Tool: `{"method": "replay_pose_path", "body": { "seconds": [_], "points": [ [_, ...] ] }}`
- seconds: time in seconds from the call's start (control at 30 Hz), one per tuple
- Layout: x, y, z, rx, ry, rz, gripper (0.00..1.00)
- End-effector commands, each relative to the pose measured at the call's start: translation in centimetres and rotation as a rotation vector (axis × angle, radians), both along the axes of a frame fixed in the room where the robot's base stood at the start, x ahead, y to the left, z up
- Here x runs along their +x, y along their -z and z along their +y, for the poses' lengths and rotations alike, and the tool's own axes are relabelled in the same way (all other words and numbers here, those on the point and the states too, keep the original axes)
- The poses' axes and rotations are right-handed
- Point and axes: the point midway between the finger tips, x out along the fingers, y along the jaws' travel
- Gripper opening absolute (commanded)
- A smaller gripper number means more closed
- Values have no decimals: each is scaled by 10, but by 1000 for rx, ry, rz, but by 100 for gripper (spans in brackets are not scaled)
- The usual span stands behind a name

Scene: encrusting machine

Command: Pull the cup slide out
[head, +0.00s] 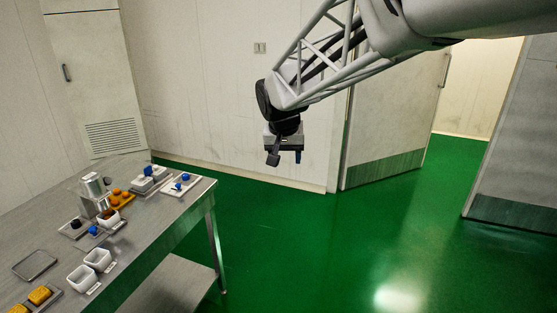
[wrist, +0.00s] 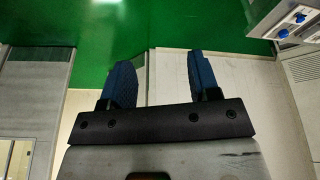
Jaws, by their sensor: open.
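The small encrusting machine stands on the steel table at the left in the head view, with a metal cylinder (head: 93,185) on top. At its front a white cup with reddish-brown filling (head: 108,218) sits low, apparently on the cup slide, with a blue knob (head: 94,230) close by. The slide's edges are too small to make out. My gripper (head: 286,158) hangs in the air well right of the table, far from the machine. In the wrist view its two blue fingers (wrist: 158,68) are apart with nothing between them.
The steel table (head: 180,222) also bears two white cups (head: 97,258), yellow blocks (head: 40,295), an orange-topped tray (head: 121,198) and grey units with blue knobs (head: 181,185). Such a unit shows in the wrist view's upper right (wrist: 290,30). Green floor right of the table is clear.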

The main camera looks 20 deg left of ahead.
Motion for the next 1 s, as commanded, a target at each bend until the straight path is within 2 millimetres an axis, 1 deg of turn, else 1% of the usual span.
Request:
{"method": "replay_pose_path", "body": {
  "seconds": [0.03,0.17,0.2,0.27,0.3,0.47,0.6,0.67,0.7,0.77,0.8,0.87,1.0],
  "points": [
    [2,4,21,-1,-13,-1,56],
    [5,14,69,2,-38,-6,56],
    [5,17,84,3,-46,-9,56],
    [4,22,107,5,-57,-13,56],
    [3,26,123,6,-66,-14,56],
    [-3,42,185,12,-97,-22,56],
    [-14,57,239,16,-124,-29,56],
    [-20,64,263,18,-137,-32,56],
    [-24,70,278,19,-145,-32,56],
    [-31,78,301,23,-156,-36,56],
    [-38,84,317,24,-165,-37,56],
    [-46,92,340,28,-176,-40,56],
    [-70,113,393,34,-205,-45,56]
  ]
}}
